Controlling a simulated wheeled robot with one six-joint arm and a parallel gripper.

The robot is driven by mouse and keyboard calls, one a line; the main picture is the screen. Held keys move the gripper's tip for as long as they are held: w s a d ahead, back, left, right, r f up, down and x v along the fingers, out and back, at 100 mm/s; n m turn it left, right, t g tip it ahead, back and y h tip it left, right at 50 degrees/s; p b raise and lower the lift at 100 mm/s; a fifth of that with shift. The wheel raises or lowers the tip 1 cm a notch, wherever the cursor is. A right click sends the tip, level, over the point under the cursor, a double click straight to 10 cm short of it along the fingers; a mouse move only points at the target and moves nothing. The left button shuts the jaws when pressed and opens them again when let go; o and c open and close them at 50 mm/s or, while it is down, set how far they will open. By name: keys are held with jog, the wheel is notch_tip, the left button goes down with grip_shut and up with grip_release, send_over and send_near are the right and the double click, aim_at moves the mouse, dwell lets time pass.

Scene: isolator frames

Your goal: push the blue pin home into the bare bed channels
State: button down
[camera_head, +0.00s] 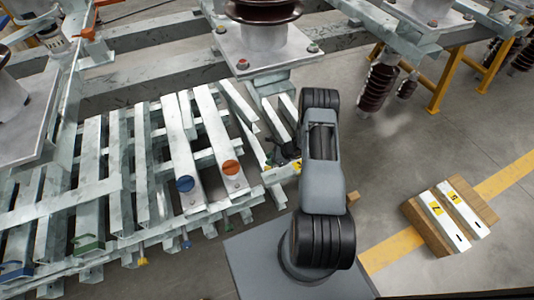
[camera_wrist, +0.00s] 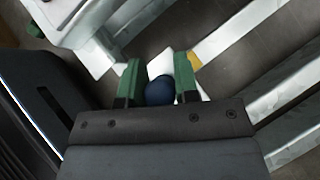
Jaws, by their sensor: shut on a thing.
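In the wrist view, my gripper (camera_wrist: 160,84) has its two green fingers shut on the round dark blue pin (camera_wrist: 159,92). A white surface shows just beyond the pin, with a small yellow patch beside it. The pin's lower end is hidden, so I cannot tell whether it is in a channel. In the head view, my gripper (camera_head: 284,160) is small and dark, partly behind my arm, at the right end of the bed. Pale metal bed channels (camera_head: 240,106) lie close to it on the left.
A wooden block with two numbered white bars (camera_head: 450,215) lies on the floor at right. A brown insulator on a plate (camera_head: 265,45) stands behind the bed.

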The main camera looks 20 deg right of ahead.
jog(key=shift+a+f, duration=0.1)
dwell(0.5)
jog(key=shift+f+b, duration=0.2)
jog(key=shift+b, duration=0.2)
notch_tip(320, 180, down, 6)
jog(key=b, duration=0.5)
jog(key=shift+r, duration=0.25)
jog(key=shift+b, duration=0.4)
dwell(1.2)
jog(key=shift+f+b, duration=2.05)
jog(key=shift+f, duration=0.15)
jog(key=shift+f, duration=0.9)
jog(key=c, duration=0.8)
grip_release()
